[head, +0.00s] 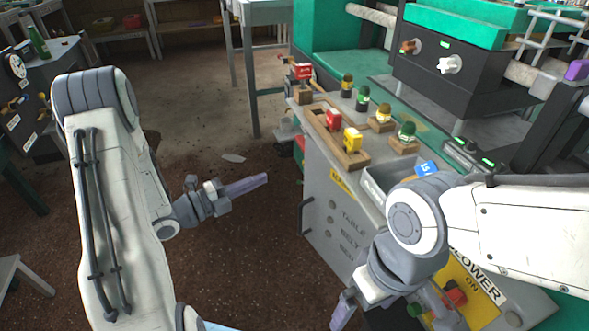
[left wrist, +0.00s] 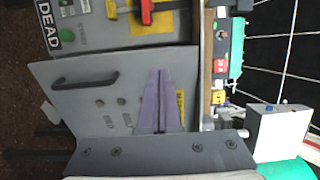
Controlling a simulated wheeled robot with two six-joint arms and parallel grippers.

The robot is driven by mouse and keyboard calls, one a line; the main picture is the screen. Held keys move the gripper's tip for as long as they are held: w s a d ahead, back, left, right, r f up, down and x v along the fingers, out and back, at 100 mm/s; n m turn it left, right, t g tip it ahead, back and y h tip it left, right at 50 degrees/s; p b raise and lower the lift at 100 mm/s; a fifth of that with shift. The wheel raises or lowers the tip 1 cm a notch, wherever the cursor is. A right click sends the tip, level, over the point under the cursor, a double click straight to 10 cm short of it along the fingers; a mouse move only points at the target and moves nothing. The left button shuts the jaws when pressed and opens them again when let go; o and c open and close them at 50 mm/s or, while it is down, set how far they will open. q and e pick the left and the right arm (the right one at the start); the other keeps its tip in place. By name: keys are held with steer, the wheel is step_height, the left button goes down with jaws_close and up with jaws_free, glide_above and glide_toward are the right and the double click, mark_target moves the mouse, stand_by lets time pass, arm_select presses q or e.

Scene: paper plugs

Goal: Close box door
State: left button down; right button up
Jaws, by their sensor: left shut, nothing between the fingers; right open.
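The box door looks like the grey metal panel (head: 345,225) on the bench's front, with faint lettering and round marks. Its dark bar handle (head: 305,215) is at its left edge in the head view. In the left wrist view the panel (left wrist: 100,100) fills the middle, with the handle (left wrist: 85,80) at upper left. I cannot tell how far it stands open. My left gripper (head: 262,181) is shut and empty, left of the panel; its purple fingers (left wrist: 160,100) overlap the panel in the wrist view. Contact is unclear. My right gripper (head: 343,308) is open, low in front of the bench.
Coloured plugs on wooden blocks (head: 346,158) stand on the bench top. Open brown floor (head: 235,260) lies left of the panel. A grey table (head: 262,12) stands behind.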

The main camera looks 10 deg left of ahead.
arm_select(q)
steer(key=b+x, duration=0.1)
steer(key=x, duration=1)
steer(key=shift+w, duration=0.15)
arm_select(e)
steer(key=shift+f, duration=0.65)
arm_select(q)
steer(key=shift+f, duration=0.1)
